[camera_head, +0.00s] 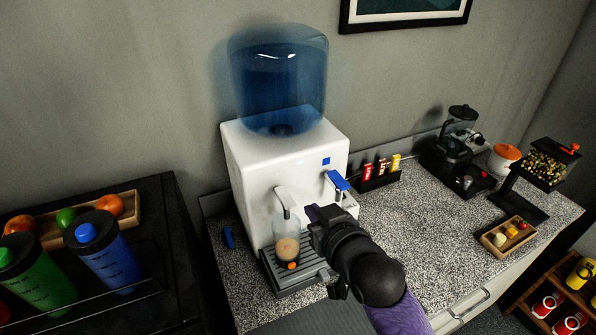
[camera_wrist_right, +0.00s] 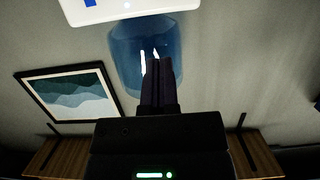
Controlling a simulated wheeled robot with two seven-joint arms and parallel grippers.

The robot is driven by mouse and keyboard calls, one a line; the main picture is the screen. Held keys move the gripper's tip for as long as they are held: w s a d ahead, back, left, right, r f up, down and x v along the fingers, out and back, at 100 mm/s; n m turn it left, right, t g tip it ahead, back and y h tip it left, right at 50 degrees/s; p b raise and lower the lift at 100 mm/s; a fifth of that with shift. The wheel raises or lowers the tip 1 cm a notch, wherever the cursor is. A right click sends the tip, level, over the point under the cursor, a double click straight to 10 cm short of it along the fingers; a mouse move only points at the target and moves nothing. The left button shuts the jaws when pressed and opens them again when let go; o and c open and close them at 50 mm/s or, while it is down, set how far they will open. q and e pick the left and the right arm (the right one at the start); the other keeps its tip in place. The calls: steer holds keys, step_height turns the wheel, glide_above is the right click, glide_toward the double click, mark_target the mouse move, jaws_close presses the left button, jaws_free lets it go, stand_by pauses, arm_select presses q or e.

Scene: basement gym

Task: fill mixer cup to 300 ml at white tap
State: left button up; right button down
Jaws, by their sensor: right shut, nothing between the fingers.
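A clear mixer cup (camera_head: 287,247) stands upright on the drip tray (camera_head: 305,272) of the white water dispenser (camera_head: 262,160), under the white tap (camera_head: 284,199). It holds something brownish, and an orange spot shows near its base. I cannot read any level marks on it or tell whether water runs. My right gripper (camera_head: 313,214) is just right of the white tap and the cup's upper part, below the blue-levered tap (camera_head: 338,181). Its fingers are together and empty, as the right wrist view (camera_wrist_right: 156,72) also shows. My left gripper is out of view.
A small blue object (camera_head: 228,238) lies left of the drip tray. Sachets in a holder (camera_head: 378,178), a blender (camera_head: 460,150) and a small wooden tray (camera_head: 508,235) stand to the right on the speckled counter. Blue (camera_head: 106,258) and green (camera_head: 38,280) bottles stand at left.

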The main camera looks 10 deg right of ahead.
steer(key=shift+a+r, duration=0.15)
steer(key=shift+r, duration=0.15)
steer(key=b, duration=0.1)
glide_above(292, 201)
steer(key=s, duration=0.2)
step_height(292, 201, down, 2)
steer(key=f, duration=0.1)
steer(key=shift+a+f, duration=0.15)
steer(key=shift+f, duration=0.75)
steer(key=shift+a+f, duration=0.1)
steer(key=shift+f, duration=0.75)
